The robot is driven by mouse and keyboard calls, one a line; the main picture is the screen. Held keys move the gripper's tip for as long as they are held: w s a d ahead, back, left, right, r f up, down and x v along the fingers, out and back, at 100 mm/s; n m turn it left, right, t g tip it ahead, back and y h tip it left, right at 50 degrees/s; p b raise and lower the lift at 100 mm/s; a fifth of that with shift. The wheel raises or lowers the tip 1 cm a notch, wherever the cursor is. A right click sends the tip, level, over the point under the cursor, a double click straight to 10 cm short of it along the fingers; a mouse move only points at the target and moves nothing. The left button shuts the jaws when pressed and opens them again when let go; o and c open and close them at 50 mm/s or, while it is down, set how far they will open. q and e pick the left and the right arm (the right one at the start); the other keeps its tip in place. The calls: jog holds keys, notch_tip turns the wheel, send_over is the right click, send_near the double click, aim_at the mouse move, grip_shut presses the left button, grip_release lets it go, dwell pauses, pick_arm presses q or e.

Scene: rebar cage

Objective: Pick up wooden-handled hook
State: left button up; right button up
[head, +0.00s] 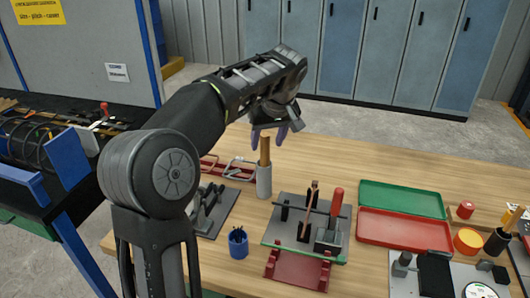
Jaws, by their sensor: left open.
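The wooden handle of the hook (265,149) stands upright in a grey cylindrical holder (264,181) on the table. Its hook end is not visible. My left gripper (269,137) is above the holder, pointing down, with its purple fingertips apart on either side of the handle's top. I cannot tell whether the fingers touch the wood. My right gripper is not in view.
The wooden table (335,165) has free room behind the holder. A blue cup (238,243) and a fixture with a red-handled tool (336,208) stand in front. Green (402,199) and red (403,230) trays lie to the right.

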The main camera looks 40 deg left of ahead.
aim_at(265, 151)
pick_arm(q)
jog(key=shift+p+x, duration=0.35)
jog(key=shift+x, duration=2.3)
grip_shut()
